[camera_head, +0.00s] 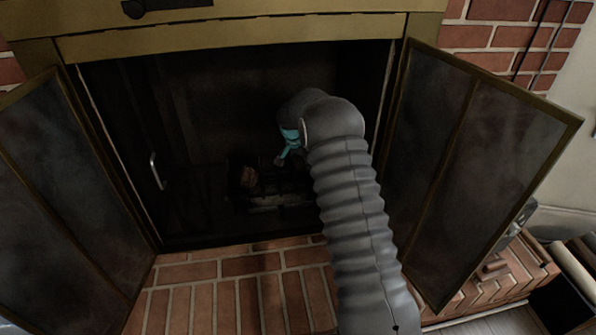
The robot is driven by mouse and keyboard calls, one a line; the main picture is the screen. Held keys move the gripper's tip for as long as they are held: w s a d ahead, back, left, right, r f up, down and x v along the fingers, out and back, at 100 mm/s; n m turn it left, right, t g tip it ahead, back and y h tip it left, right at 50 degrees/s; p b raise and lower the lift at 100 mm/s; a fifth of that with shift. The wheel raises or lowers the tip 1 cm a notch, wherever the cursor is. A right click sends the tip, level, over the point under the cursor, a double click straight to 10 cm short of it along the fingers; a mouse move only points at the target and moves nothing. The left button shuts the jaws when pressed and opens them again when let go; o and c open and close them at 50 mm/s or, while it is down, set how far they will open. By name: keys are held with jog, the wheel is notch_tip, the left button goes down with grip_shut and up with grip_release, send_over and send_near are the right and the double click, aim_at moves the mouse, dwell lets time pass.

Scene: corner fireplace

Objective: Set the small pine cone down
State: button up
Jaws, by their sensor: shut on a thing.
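My gripper (281,160) reaches into the dark firebox of the open fireplace, its teal part showing beside my grey wrist. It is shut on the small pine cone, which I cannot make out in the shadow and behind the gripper. The gripper is above the right part of a dark grate (268,201) on the firebox floor. A brownish lump (246,177), perhaps another cone or a piece of wood, lies on the left part of the grate, a little left of and below the fingertips.
Glass doors stand open at the left (62,190) and right (487,140), with my arm passing between them. A brass frame (235,36) crosses the top of the opening. The brick hearth (225,285) in front is clear. The firebox floor left of the grate looks empty but dark.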

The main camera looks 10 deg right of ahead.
aim_at(298, 170)
jog(key=shift+w+a+f, duration=0.1)
jog(key=shift+a+f, duration=0.3)
jog(key=shift+a, duration=0.15)
jog(key=shift+f, duration=1.95)
jog(key=shift+f, duration=0.2)
jog(key=o, duration=1.1)
jog(key=shift+r, duration=0.1)
jog(key=shift+c, duration=0.2)
